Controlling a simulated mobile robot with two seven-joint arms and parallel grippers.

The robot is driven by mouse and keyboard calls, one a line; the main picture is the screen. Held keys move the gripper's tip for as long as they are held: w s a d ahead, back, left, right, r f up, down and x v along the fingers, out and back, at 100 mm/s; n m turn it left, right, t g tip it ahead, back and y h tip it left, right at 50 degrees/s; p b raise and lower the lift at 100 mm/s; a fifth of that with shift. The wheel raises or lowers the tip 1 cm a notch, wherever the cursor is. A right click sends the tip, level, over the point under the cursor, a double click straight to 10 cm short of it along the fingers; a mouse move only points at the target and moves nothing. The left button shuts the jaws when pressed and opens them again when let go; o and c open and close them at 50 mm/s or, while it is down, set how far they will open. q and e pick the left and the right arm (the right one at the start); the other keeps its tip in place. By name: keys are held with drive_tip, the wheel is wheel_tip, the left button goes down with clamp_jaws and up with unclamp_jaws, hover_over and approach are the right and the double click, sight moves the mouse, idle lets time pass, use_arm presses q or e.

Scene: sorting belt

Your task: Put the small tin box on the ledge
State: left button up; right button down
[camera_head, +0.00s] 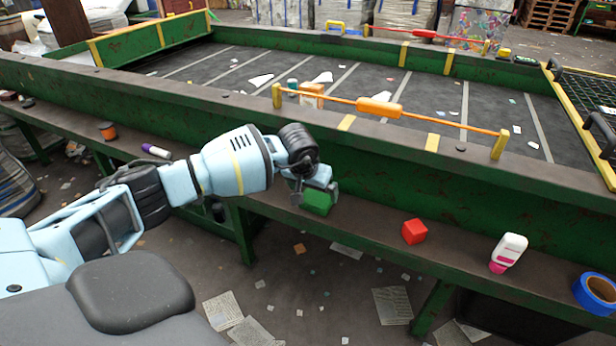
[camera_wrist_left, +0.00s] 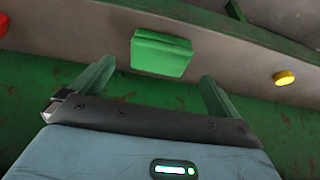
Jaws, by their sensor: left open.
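The small tin box is a green box (camera_head: 317,204) that appears to rest on the brown ledge (camera_head: 370,222) along the front of the belt. In the head view my left gripper (camera_head: 316,190) is right over it and hides its upper part. In the left wrist view the green box (camera_wrist_left: 160,53) lies just beyond and between the two spread fingertips of my left gripper (camera_wrist_left: 156,72). The fingers are open, and I see no grip on the box. My right gripper is not in view.
On the ledge to the right are a red block (camera_head: 414,231), a white and pink bottle (camera_head: 508,252) and a blue tape roll (camera_head: 597,292). A purple-capped tube (camera_head: 156,151) lies to the left. A yellow round thing (camera_wrist_left: 284,78) shows in the wrist view. The green belt wall (camera_head: 400,170) rises behind.

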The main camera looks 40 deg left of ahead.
use_arm(q)
drive_tip(key=v, duration=0.6)
drive_tip(key=shift+r, duration=0.2)
drive_tip(key=shift+s+d, duration=0.1)
drive_tip(key=shift+s, duration=0.1)
